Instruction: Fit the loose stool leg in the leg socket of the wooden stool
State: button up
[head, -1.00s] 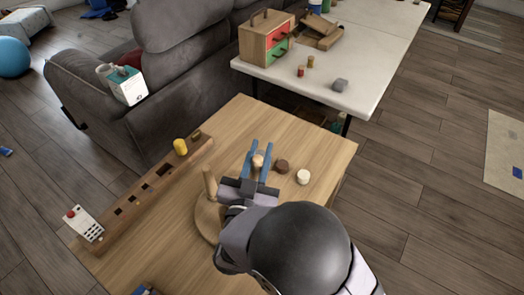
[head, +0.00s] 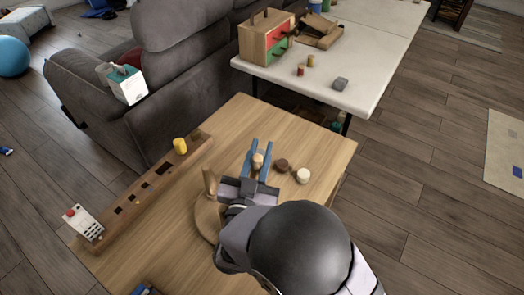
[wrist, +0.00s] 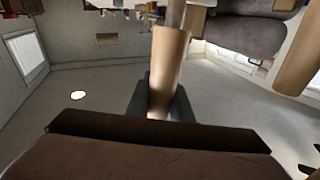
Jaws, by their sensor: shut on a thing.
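The wooden stool (head: 207,226) shows as a round wooden seat on the light wood table, partly hidden behind my arm. One leg (head: 209,181) stands up from it. My gripper (head: 261,144) is just right of the stool, its blue fingers shut on the loose stool leg (head: 257,161). Only the rounded end of that leg shows in the head view. In the wrist view the loose stool leg (wrist: 168,65) runs lengthwise between the dark fingers, and a similar wooden piece (wrist: 300,60) shows at the right edge. I cannot see the leg socket.
A long wooden board with holes (head: 150,188) lies left of the stool, with a yellow cylinder (head: 180,145) at its far end. A remote (head: 84,222) lies at the near end. A brown piece (head: 282,165) and a white cylinder (head: 303,176) stand right of my gripper.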

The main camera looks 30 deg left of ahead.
jog(key=shift+n+g, duration=0.6)
jog(key=f, duration=0.1)
jog(key=d+f, duration=0.1)
jog(key=f, duration=0.2)
jog(key=shift+s+d+f, duration=0.25)
jog(key=shift+f, duration=0.1)
jog(key=shift+w+a+r+p, duration=0.1)
jog(key=shift+a+r+p, duration=0.05)
jog(key=shift+r+p, duration=1.1)
jog(key=shift+w+a+r+p, duration=0.1)
jog(key=shift+a+r+p, duration=0.05)
jog(key=shift+r+p, duration=1.1)
jog(key=shift+r, duration=0.25)
jog(key=w+d+f+m+g+h+p, duration=0.1)
jog(key=d+m+h, duration=0.4)
jog(key=d, duration=0.8)
jog(key=w+d+f+m+g+h+p, duration=0.1)
jog(key=d+h+p, duration=0.5)
jog(key=d, duration=0.8)
jog(key=w+d+f+m+g+h+p, duration=0.1)
jog(key=w+d+m+g+h+p, duration=0.2)
jog(key=d+m+h, duration=0.5)
jog(key=w+d+h+p, duration=0.1)
jog(key=w+d+h, duration=0.1)
jog(key=d, duration=0.4)
jog(key=shift+d+m+g, duration=0.2)
jog(key=shift+m+g, duration=0.1)
